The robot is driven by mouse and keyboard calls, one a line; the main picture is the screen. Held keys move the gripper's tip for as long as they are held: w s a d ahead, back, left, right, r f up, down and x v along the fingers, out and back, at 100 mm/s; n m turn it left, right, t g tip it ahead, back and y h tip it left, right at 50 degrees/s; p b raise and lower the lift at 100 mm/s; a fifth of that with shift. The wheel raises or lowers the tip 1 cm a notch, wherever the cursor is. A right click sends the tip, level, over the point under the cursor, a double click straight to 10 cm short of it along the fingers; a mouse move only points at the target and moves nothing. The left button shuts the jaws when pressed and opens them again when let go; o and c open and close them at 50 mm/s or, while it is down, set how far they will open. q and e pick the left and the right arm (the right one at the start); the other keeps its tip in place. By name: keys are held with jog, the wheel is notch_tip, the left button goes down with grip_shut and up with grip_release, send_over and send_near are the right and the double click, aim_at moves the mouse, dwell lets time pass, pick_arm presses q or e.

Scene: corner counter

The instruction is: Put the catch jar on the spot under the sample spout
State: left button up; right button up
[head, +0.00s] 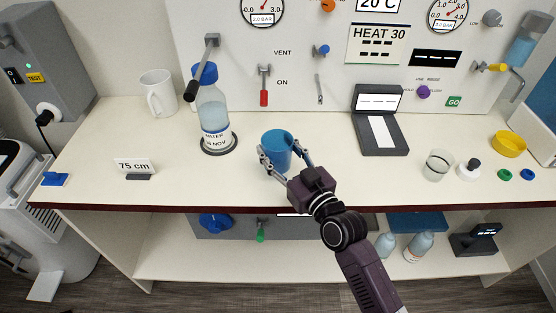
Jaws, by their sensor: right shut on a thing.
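My right gripper (282,163) is shut on a blue cup (277,147), its fingers on either side of the cup near the counter's front middle. I cannot tell whether the cup touches the counter. A clear glass jar (437,166), which looks like the catch jar, stands upright on the right of the counter, apart from the gripper. A bent metal spout (515,85) with a yellow-handled tap (495,67) is on the panel at the far right. No marked spot shows clearly under it. My left gripper is out of view.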

aim_at(278, 162)
jog(key=shift+f, duration=1.95)
jog(key=shift+f, duration=0.1)
jog(key=shift+f, duration=0.15)
jog(key=o, duration=1.2)
jog(key=shift+o, duration=0.2)
